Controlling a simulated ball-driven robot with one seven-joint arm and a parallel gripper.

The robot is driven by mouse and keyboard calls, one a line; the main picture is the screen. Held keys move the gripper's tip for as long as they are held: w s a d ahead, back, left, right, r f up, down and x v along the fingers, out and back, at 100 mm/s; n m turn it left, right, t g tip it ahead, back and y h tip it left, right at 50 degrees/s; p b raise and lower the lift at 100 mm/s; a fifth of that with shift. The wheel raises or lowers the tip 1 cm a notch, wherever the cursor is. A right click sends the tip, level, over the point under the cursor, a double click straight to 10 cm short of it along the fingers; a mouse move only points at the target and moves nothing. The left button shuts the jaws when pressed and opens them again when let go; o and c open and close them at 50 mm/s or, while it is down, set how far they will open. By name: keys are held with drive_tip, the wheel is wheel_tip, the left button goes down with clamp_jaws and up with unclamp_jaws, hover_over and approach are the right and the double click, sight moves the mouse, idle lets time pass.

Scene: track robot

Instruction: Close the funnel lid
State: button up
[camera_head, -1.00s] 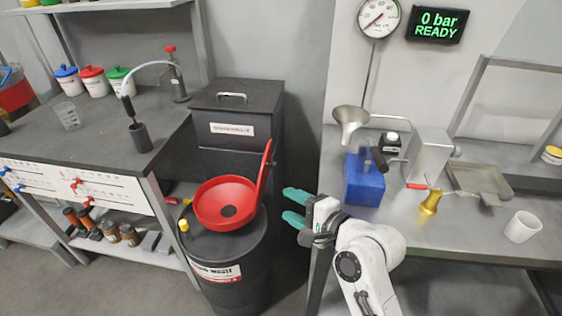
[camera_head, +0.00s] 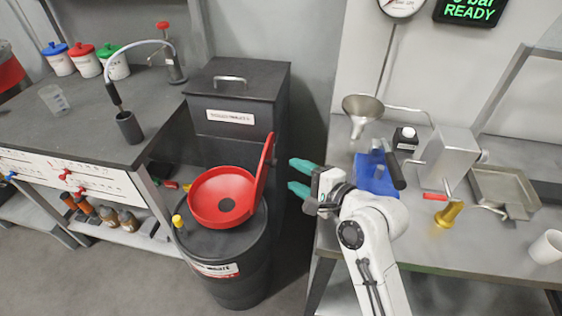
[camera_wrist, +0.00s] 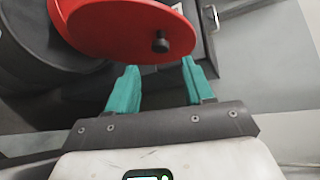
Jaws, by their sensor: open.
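The red funnel (camera_head: 222,197) sits on top of a dark waste drum (camera_head: 228,247), with its dark central hole showing. Its red lid (camera_head: 264,168) stands up on the funnel's right side, seen nearly edge-on. My gripper (camera_head: 301,175) is open and empty, with green fingers pointing left towards the lid, apart from it by a small gap. In the wrist view the lid (camera_wrist: 110,25) fills the top, its dark round knob (camera_wrist: 160,43) facing me. The open fingers (camera_wrist: 155,85) are just below it, one on either side of the knob in the picture.
A dark bin with a handle (camera_head: 232,112) stands behind the drum. The right bench (camera_head: 420,230) holds a blue block (camera_head: 377,175), a metal funnel (camera_head: 362,107) and a brass piece (camera_head: 448,214). The left bench (camera_head: 70,130) holds lidded jars. A gap of floor separates drum and right bench.

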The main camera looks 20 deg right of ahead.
drive_tip(key=x, duration=0.7)
clamp_jaws()
idle(0.5)
